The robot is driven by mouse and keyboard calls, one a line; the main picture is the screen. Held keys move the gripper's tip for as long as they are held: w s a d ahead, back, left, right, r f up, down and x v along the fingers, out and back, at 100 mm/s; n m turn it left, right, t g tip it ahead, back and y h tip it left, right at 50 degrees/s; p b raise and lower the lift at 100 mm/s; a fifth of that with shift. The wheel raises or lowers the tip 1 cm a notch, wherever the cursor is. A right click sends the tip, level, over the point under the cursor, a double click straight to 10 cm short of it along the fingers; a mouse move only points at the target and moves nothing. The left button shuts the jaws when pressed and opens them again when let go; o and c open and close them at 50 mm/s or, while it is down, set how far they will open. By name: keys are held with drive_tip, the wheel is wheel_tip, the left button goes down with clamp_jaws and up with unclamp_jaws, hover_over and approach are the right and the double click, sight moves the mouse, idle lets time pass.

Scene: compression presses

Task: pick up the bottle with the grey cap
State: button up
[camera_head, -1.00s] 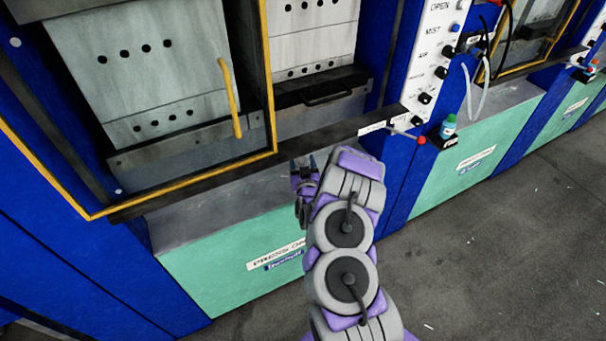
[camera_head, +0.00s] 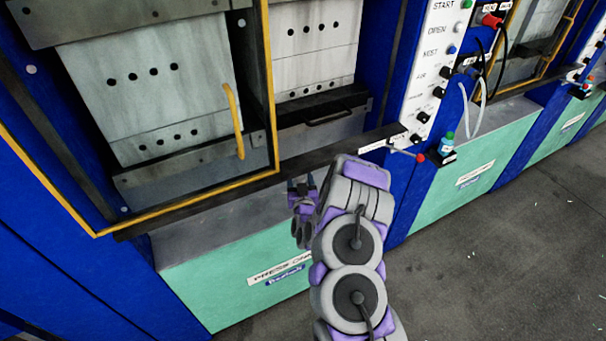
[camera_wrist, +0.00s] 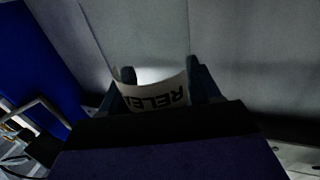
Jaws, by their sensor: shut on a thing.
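In the wrist view, my gripper (camera_wrist: 165,80) has its two dark fingers on either side of a pale, curved bottle (camera_wrist: 153,97). The bottle has dark lettering that reads "RELE…" upside down, and the fingers are shut on it. Its cap cannot be made out, so I cannot tell its colour. In the head view, my gripper (camera_head: 301,186) is in front of the press ledge, left of my forearm. The held bottle does not show clearly there.
A small green bottle with a bluish cap (camera_head: 446,140) stands on a black holder to the right, beside a red-knobbed lever (camera_head: 420,157). Presses with a yellow-framed opening (camera_head: 268,100) stand behind my arm. Open grey floor (camera_head: 500,260) lies at the lower right.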

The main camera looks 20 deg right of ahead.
drive_tip(key=s+a+r+p, duration=0.1)
drive_tip(key=s+a+p, duration=0.3)
drive_tip(key=s+a, duration=0.4)
drive_tip(key=shift+s+a, duration=0.35)
drive_tip(key=shift+a, duration=0.1)
drive_tip(key=shift+r, duration=0.1)
drive_tip(key=shift+a, duration=0.15)
idle(0.3)
